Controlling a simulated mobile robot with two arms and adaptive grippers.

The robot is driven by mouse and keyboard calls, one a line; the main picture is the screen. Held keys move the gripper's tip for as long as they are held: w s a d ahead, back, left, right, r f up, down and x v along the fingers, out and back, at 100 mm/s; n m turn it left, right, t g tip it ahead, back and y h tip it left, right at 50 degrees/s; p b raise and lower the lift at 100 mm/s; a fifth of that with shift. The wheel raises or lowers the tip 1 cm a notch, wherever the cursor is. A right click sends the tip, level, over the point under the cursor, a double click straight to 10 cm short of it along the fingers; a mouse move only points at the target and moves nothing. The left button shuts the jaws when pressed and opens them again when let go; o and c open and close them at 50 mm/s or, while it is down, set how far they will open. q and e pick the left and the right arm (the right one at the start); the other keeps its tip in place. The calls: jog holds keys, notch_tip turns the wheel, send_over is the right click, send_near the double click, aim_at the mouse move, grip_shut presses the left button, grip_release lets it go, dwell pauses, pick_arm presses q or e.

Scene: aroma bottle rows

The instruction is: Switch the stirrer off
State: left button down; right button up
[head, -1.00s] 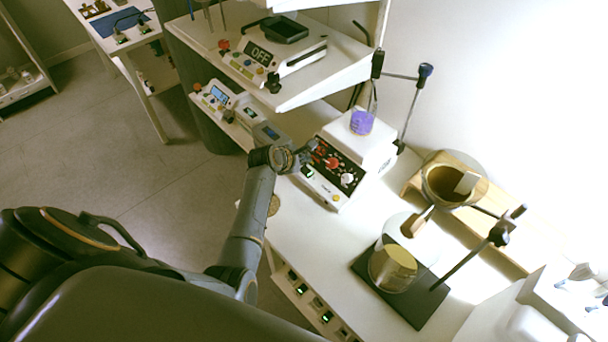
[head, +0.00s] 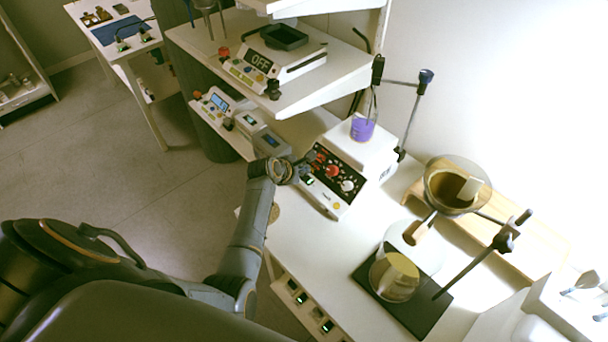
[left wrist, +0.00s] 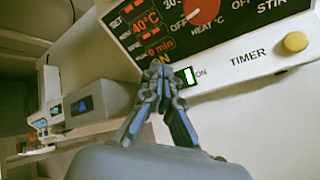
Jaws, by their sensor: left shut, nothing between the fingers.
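The stirrer (head: 368,155) is a white box with a black front panel, a red knob (head: 333,169) and a white knob (head: 347,186). A vessel of purple liquid (head: 362,129) stands on its top. In the left wrist view, a small switch (left wrist: 189,76) glows green beside the word ON, on the white strip below the panel. My left gripper (head: 307,160) is at the panel's left end. In the left wrist view its blue-grey fingers (left wrist: 161,76) are shut and empty, with the tips just left of the switch. I cannot tell whether they touch it. My right gripper is not in view.
Other devices (head: 245,119) stand left of the stirrer. A shelf above holds a device reading OFF (head: 262,62). To the right, a stand holds a glass funnel (head: 455,187) over a beaker (head: 394,277). Bare tabletop (head: 315,237) lies in front of the stirrer.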

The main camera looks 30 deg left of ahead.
aim_at(305, 180)
pick_arm(q)
jog(key=shift+f, duration=0.1)
dwell(0.6)
jog(key=shift+f, duration=0.3)
jog(key=shift+a+f, duration=0.1)
jog(key=shift+f, duration=0.25)
dwell(0.6)
jog(key=shift+r+p, duration=0.8)
jog(key=shift+p, duration=0.1)
jog(key=r+p, duration=0.1)
jog(key=p, duration=0.1)
jog(key=r+p, duration=0.2)
jog(key=d+r+p, duration=0.1)
jog(key=r+p, duration=0.1)
jog(key=shift+s, duration=0.15)
